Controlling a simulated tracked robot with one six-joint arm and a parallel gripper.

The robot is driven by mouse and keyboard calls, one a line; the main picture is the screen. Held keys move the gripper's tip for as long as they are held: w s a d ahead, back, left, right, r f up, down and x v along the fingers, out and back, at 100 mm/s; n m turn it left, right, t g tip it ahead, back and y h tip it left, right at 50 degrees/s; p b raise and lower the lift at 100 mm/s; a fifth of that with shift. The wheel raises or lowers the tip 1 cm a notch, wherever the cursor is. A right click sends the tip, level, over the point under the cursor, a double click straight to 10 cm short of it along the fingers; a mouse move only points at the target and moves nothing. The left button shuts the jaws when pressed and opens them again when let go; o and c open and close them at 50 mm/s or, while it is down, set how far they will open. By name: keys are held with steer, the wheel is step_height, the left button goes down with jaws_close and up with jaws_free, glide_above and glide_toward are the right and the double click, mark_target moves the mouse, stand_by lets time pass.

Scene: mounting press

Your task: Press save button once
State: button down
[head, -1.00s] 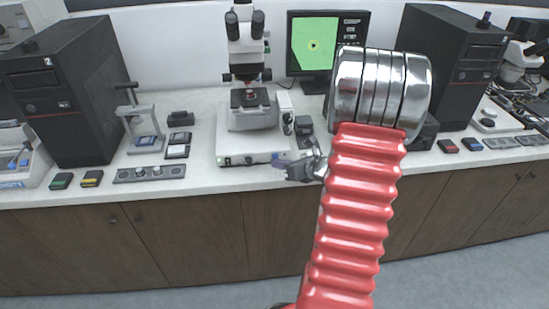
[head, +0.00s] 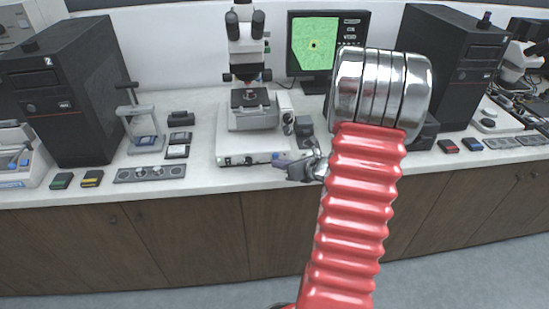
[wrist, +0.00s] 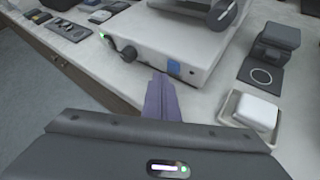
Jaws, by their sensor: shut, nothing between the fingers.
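The microscope (head: 247,110) stands on a white base unit (head: 235,150) in the middle of the bench. A blue square button (wrist: 174,68) is on the base's front face, towards its right end; it also shows in the head view (head: 280,156). I cannot read any label on it. My gripper (wrist: 160,80) is shut and empty, its purplish fingers pointing at the front face just below and left of the button. In the head view my gripper (head: 278,164) is low in front of the base's right end. I cannot tell whether the fingertips touch the face.
A knob (wrist: 128,53) and a green light (wrist: 102,35) are at the front face's left end. A white block in a tray (wrist: 255,108) lies right of my gripper. A monitor (head: 327,42) with a green picture stands behind. Black computer towers flank the bench.

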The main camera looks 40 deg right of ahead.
steer(key=shift+w+d, duration=0.2)
steer(key=shift+w, duration=0.1)
steer(key=shift+w+d, duration=0.25)
steer(key=shift+w, duration=0.05)
stand_by(1.1)
steer(key=shift+s+a, duration=0.45)
steer(key=shift+s, duration=0.25)
stand_by(0.3)
steer(key=s+a, duration=0.1)
steer(key=s, duration=0.1)
steer(key=s+a, duration=0.2)
stand_by(0.6)
steer(key=shift+d, duration=0.1)
stand_by(0.7)
